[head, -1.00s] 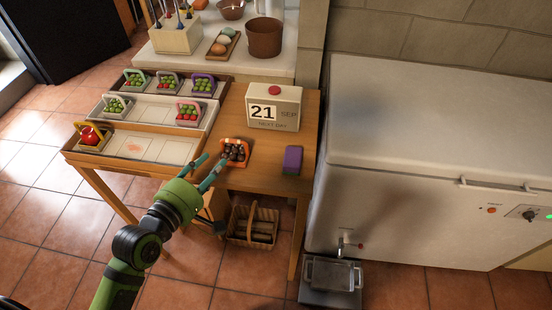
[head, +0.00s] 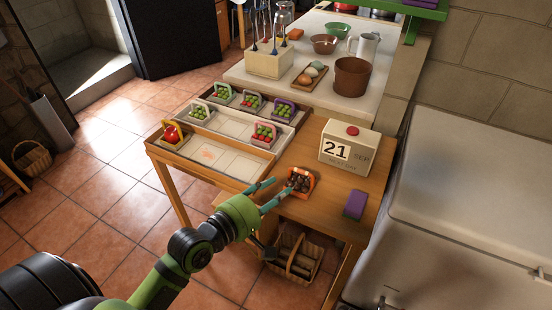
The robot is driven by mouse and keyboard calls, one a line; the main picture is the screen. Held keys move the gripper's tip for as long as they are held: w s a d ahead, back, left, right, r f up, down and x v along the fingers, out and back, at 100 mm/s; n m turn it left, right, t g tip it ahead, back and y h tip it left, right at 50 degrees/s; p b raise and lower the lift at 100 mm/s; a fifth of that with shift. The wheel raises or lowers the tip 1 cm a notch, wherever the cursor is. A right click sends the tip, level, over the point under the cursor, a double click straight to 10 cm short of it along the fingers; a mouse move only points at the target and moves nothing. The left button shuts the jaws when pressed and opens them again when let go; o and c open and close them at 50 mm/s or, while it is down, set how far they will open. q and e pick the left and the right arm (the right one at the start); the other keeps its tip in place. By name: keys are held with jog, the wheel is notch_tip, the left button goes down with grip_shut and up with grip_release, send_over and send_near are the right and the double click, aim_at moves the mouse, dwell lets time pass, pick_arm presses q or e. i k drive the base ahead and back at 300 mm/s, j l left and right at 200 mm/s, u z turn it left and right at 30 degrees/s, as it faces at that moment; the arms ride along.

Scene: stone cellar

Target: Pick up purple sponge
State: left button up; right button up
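The purple sponge (head: 355,204) is a small block, purple on top with a darker side. It lies on the right part of the wooden table (head: 330,218), in front of the calendar block. My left gripper (head: 282,187) is at the table's front edge, left of the sponge and apart from it. Its two teal fingers are spread with nothing seen between them. One fingertip is close to the small orange basket of dark round things (head: 300,183); whether they touch I cannot tell. My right gripper is out of view.
The calendar block (head: 348,147) stands behind the sponge. Trays with small fruit baskets (head: 232,124) fill the table's left part. A wicker basket (head: 295,258) sits below. A white chest (head: 470,190) stands at the right. A green shelf (head: 412,28) overhangs the back counter.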

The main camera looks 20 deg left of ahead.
aim_at(355, 205)
jog(key=i+j+z, duration=0.15)
jog(key=j+z, duration=0.5)
jog(key=z, duration=0.15)
jog(key=i+j+z, duration=0.1)
jog(key=j+z, duration=0.3)
